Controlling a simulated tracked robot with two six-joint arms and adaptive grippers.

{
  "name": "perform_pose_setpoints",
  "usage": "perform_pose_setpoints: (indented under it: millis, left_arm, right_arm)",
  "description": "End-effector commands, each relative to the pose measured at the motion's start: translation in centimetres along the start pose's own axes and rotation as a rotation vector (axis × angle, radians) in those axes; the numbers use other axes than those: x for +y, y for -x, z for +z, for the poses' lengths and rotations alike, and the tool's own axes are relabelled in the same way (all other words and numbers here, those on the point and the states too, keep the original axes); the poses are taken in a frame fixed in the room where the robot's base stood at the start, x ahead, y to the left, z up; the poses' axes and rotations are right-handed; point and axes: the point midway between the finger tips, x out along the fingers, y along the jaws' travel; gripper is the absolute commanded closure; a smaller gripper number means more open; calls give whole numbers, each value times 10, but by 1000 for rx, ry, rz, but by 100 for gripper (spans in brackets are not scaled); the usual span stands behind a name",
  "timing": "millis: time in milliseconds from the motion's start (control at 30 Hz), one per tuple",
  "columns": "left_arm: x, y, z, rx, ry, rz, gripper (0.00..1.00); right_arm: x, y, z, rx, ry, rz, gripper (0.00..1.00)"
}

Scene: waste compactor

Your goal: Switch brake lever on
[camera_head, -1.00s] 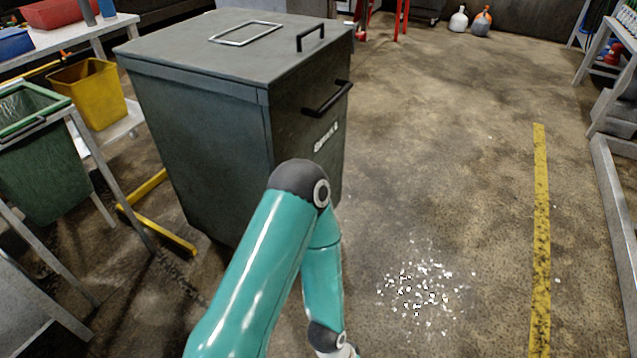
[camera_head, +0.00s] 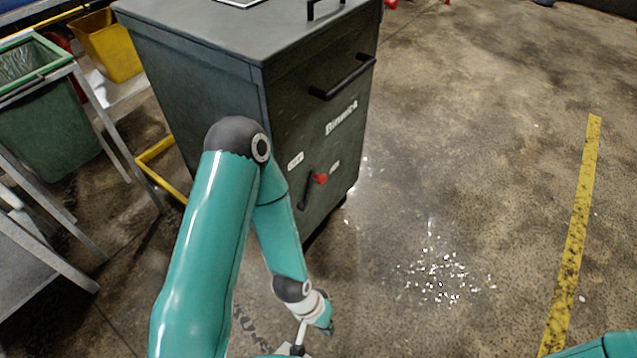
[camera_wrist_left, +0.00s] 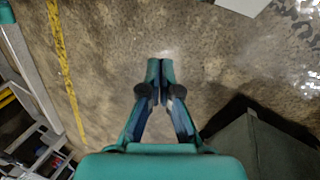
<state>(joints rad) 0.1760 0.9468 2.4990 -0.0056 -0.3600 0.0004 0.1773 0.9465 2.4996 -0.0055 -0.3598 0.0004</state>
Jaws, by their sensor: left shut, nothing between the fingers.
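The brake lever (camera_head: 305,189) is a black handle with a red knob or pivot beside it. It is on the front of the dark grey-green compactor (camera_head: 318,130), between two small white labels that are too small to read surely. My left arm reaches down in front of the compactor, with its wrist low and below the lever. My left gripper (camera_wrist_left: 160,68) shows clearly in the left wrist view, its fingers together and empty over bare floor. It is apart from the lever. The lever cannot be made out in the left wrist view. My right gripper is out of view.
A green bin (camera_head: 45,120) and a yellow bin (camera_head: 108,45) stand at the left by metal frames. White scraps (camera_head: 440,275) lie on the floor right of the compactor. A yellow line (camera_head: 575,240) runs further right, with open floor between.

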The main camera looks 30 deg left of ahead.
Motion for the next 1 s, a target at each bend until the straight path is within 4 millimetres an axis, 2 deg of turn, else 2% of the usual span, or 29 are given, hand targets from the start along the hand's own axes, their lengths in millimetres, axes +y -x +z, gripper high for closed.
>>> perform_pose_setpoints:
  millis: [167,233,300,367,467,600,700,800,900,1000]
  left_arm:
    - [-2,2,-7,22,-7,-1,100]
    - [-4,5,-19,58,-20,-4,100]
    - [-23,18,-41,119,-42,-12,100]
    - [-29,28,-62,189,-69,-22,100]
    - [-38,55,-101,332,-128,-49,100]
    - [-51,109,-150,559,-218,-112,100]
    - [-60,152,-172,706,-273,-167,100]
    - [-67,190,-184,826,-316,-222,100]
    - [-71,220,-188,911,-344,-266,100]
    - [-74,238,-189,959,-359,-294,100]
  right_arm:
    - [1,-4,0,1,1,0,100]
    - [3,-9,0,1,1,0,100]
    - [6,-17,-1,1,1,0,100]
    - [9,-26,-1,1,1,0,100]
    - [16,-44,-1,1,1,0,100]
    - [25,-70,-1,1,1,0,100]
    - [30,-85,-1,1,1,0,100]
    - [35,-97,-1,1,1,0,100]
    - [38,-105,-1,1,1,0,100]
    - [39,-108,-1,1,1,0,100]
